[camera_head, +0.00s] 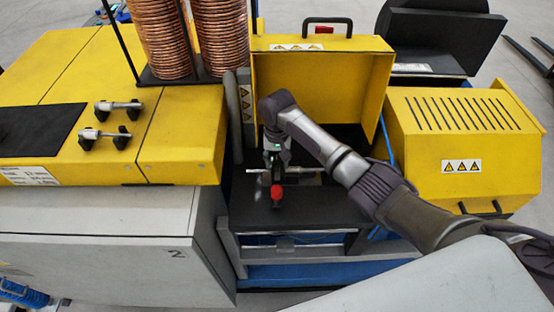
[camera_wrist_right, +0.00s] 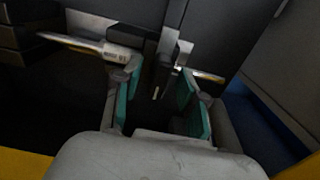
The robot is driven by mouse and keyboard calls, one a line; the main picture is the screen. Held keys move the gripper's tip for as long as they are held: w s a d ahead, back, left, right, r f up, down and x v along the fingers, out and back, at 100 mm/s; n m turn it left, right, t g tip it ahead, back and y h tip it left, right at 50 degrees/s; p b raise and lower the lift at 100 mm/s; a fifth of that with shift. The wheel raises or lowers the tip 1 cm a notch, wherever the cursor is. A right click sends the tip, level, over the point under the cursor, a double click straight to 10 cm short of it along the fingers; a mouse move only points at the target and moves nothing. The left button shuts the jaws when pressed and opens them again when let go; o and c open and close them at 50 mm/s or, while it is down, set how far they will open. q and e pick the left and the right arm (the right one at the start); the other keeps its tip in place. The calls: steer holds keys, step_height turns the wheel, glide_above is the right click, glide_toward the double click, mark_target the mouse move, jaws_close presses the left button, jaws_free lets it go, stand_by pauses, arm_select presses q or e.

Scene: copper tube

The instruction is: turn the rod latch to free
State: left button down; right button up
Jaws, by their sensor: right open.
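A silver rod (camera_head: 258,171) lies crosswise over the dark plate under the yellow hood; I take it for the rod latch. A black piece with a red knob (camera_head: 277,193) stands in front of it. My right gripper (camera_head: 276,160) is at the rod, pointing down. In the right wrist view, the rod (camera_wrist_right: 85,45) crosses beyond the fingertips and passes behind a dark upright bar. My right gripper (camera_wrist_right: 158,75) is open there, with its teal pads apart on both sides of that bar. I cannot tell whether the pads touch anything. My left gripper is not in view.
A yellow hood (camera_head: 322,75) stands close behind my right arm. A vented yellow box (camera_head: 460,130) is to the right. Two similar silver rods in black mounts (camera_head: 118,106) sit on the yellow machine at left, near copper coils (camera_head: 160,40). The dark plate's front (camera_head: 320,210) is clear.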

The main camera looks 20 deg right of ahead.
mark_target(277, 162)
step_height(277, 162, up, 12)
stand_by(0.4)
steer(key=shift+f, duration=0.1)
stand_by(0.4)
